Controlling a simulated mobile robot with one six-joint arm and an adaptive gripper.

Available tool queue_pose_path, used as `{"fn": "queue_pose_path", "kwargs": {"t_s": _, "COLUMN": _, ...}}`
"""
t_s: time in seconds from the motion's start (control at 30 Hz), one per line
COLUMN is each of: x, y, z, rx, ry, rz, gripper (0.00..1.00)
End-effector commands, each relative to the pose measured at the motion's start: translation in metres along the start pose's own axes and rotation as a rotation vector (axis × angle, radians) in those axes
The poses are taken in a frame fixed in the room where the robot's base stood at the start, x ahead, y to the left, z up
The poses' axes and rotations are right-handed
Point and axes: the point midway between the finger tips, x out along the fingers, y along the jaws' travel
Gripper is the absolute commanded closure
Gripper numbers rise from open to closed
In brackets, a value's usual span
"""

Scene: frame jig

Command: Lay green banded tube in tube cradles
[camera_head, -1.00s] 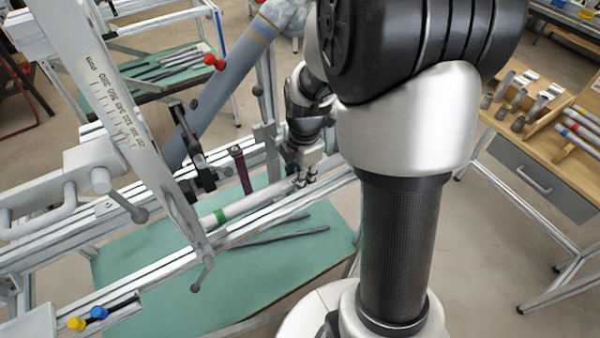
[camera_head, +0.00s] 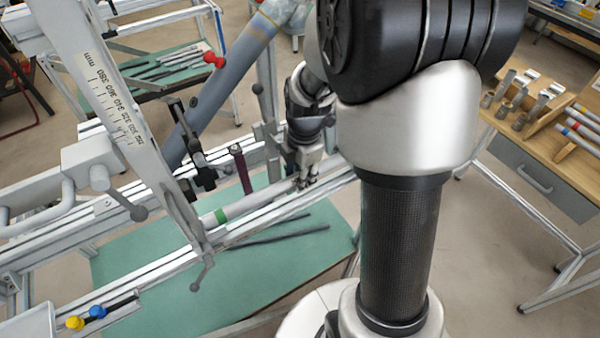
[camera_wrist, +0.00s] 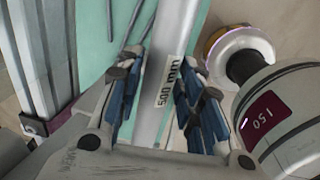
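The grey tube with a green band (camera_head: 221,215) lies along the jig's rails in the head view, its right end at my gripper (camera_head: 307,183). In the wrist view the tube (camera_wrist: 176,50) runs between the two fingers of my gripper (camera_wrist: 160,62), with a "500 mm" label facing the camera. A fingertip is close to the tube on each side. Whether the fingers press on it I cannot tell. The cradles under the tube are hidden or too small to tell apart.
A slanted scale arm (camera_head: 112,105) with levers stands over the left of the jig. A dark upright post (camera_head: 242,170) is just behind the tube. Dark rods (camera_head: 285,235) lie on the green shelf (camera_head: 190,290) below. A wooden bench (camera_head: 560,170) stands right.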

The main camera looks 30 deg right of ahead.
Motion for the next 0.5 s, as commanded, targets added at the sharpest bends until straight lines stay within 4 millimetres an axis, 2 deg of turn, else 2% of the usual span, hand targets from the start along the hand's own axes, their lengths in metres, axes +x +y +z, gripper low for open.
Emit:
{"fn": "queue_pose_path", "kwargs": {"t_s": 0.2, "x": 0.0001, "y": -0.0001, "z": 0.0, "rx": 0.0, "ry": 0.0, "rz": 0.0, "gripper": 0.49}}
{"fn": "queue_pose_path", "kwargs": {"t_s": 0.5, "x": 0.0, "y": -0.0006, "z": -0.0002, "rx": 0.0, "ry": 0.001, "rz": -0.002, "gripper": 0.49}}
